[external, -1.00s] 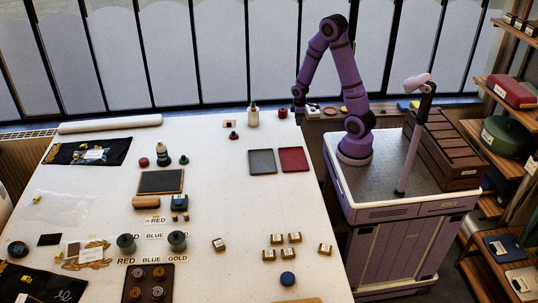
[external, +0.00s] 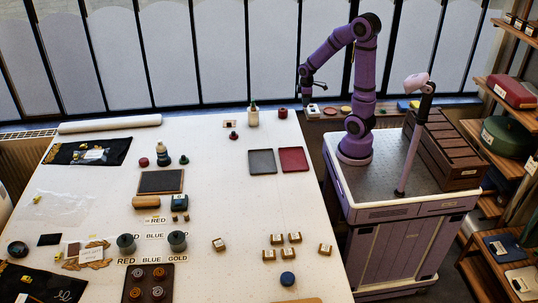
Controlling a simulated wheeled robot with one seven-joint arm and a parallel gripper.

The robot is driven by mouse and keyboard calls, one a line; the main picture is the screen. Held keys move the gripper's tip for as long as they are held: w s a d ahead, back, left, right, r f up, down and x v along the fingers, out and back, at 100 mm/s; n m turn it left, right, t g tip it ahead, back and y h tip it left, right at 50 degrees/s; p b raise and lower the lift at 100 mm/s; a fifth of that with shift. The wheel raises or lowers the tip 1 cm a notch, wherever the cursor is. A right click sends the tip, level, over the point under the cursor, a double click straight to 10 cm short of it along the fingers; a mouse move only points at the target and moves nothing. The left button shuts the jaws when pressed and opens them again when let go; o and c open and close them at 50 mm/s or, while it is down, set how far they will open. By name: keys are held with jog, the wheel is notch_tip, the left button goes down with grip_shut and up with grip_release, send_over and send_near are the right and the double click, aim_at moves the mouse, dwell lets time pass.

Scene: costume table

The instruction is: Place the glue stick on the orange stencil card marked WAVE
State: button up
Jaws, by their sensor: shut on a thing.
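My gripper (external: 309,88) hangs in the air in front of the windows, above the far right end of the white table (external: 225,215). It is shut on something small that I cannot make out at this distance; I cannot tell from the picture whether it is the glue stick.
A red jar (external: 282,113) stands near the far right corner and a small dark green and red piece (external: 233,136) near the card. A grey tray (external: 262,161) and a red tray (external: 293,159) lie in front. The table's middle has free room.

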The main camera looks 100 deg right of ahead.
notch_tip(320, 180, up, 4)
jog(key=shift+r, duration=0.25)
jog(key=w+d+r, duration=0.1)
jog(key=w+d, duration=0.4)
jog(key=w, duration=0.2)
jog(key=n, duration=0.3)
send_over(229, 121)
jog(key=a, duration=0.2)
jog(key=f, duration=0.2)
notch_tip(229, 121, down, 20)
jog(key=shift+s+a+f, duration=0.1)
jog(key=shift+f, duration=0.1)
